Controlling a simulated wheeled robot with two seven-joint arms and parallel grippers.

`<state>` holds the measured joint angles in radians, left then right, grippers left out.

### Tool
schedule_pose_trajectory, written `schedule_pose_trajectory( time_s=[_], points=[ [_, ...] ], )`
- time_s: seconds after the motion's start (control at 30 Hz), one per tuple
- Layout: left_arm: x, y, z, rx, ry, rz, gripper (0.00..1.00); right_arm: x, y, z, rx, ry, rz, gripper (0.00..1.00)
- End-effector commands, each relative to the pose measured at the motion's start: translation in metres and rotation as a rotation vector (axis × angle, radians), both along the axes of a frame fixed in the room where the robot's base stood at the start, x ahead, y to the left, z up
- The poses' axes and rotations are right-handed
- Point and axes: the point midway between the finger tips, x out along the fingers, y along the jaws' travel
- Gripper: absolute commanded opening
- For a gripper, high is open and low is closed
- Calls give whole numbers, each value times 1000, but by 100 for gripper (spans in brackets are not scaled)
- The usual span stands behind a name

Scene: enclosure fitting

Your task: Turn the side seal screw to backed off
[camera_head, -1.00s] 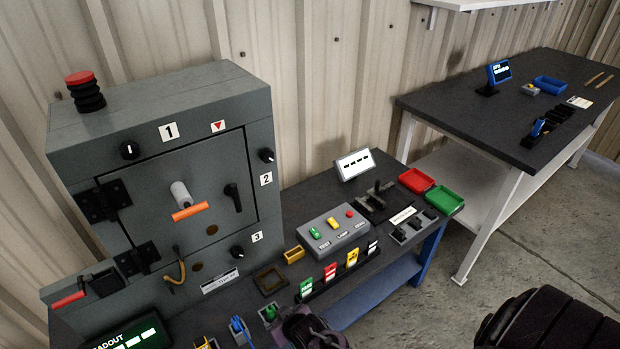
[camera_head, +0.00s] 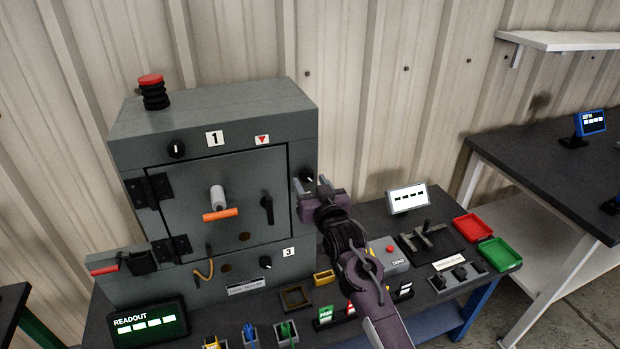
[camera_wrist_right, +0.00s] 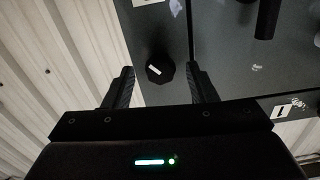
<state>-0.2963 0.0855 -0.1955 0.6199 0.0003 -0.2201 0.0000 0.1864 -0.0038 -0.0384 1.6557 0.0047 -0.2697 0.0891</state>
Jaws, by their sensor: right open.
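The side seal screw appears to be the black round knob (camera_head: 307,175) at the right edge of the grey enclosure's front, beside the door; its number label is hidden in the head view. In the right wrist view the knob (camera_wrist_right: 160,68) shows a short slanted white mark. My right gripper (camera_head: 312,184) is open in front of the knob. In the right wrist view its fingertips (camera_wrist_right: 160,76) lie either side of the knob, with a gap on both sides; contact is not visible. My left gripper is out of view.
The door's black lever (camera_head: 267,209) and orange-barred handle (camera_head: 220,214) are left of my gripper. Knob 3 (camera_head: 265,262) is below. The bench holds a grey button box (camera_head: 391,256), a display (camera_head: 408,198) and red (camera_head: 473,228) and green (camera_head: 499,254) trays.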

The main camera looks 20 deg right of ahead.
Motion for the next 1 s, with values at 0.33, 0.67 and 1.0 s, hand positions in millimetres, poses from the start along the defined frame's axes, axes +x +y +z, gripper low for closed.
schedule_pose_trajectory(
  time_s=[0.33,0.67,1.0],
  points=[
    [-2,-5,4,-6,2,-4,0,18,1,-1,0,2,0,52],
    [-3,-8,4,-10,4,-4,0,18,1,-1,0,2,0,29],
    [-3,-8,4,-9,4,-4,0,18,1,-1,-8,2,0,7]
  ],
)
